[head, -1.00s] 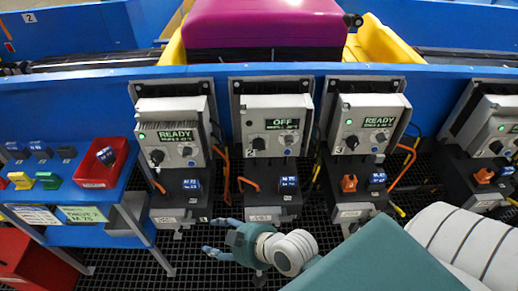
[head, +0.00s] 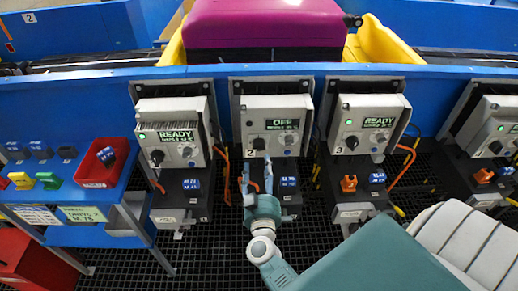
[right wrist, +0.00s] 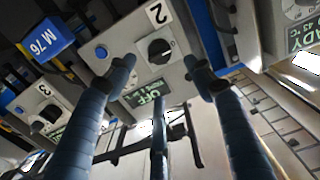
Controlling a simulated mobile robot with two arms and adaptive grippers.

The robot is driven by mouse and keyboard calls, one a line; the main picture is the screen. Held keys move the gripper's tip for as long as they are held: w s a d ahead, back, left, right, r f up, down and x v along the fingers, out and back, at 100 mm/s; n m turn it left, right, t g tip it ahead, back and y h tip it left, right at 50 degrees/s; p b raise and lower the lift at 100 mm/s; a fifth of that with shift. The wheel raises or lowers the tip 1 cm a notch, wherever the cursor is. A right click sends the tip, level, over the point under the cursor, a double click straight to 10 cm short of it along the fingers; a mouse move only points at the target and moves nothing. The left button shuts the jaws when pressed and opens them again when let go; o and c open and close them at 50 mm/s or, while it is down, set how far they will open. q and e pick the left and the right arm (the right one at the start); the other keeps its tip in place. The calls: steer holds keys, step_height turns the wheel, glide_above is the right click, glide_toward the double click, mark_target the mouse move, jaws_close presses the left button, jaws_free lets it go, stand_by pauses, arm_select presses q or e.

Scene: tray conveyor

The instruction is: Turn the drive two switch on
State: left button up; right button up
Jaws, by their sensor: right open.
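The drive two box (head: 292,142) is grey, marked 2, and its display (head: 282,124) reads OFF. Its black rotary switch (head: 258,144) sits at the box's lower left, and also shows in the right wrist view (right wrist: 159,51) beside the OFF display (right wrist: 145,97). My right gripper (head: 256,168) is open and empty, just below the switch, pointing up at the box. In the right wrist view, its outer fingertips (right wrist: 161,70) frame the switch on either side, with no visible contact. A middle finger (right wrist: 158,125) sits lower. My left gripper is not in view.
The neighbouring drive box (head: 172,135) on the left and the drive three box (head: 368,128) on the right both read READY. A red bin (head: 102,163) stands on the blue shelf at left.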

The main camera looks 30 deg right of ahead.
mark_target(259, 149)
steer(key=x, duration=0.9)
steer(key=shift+w, duration=0.15)
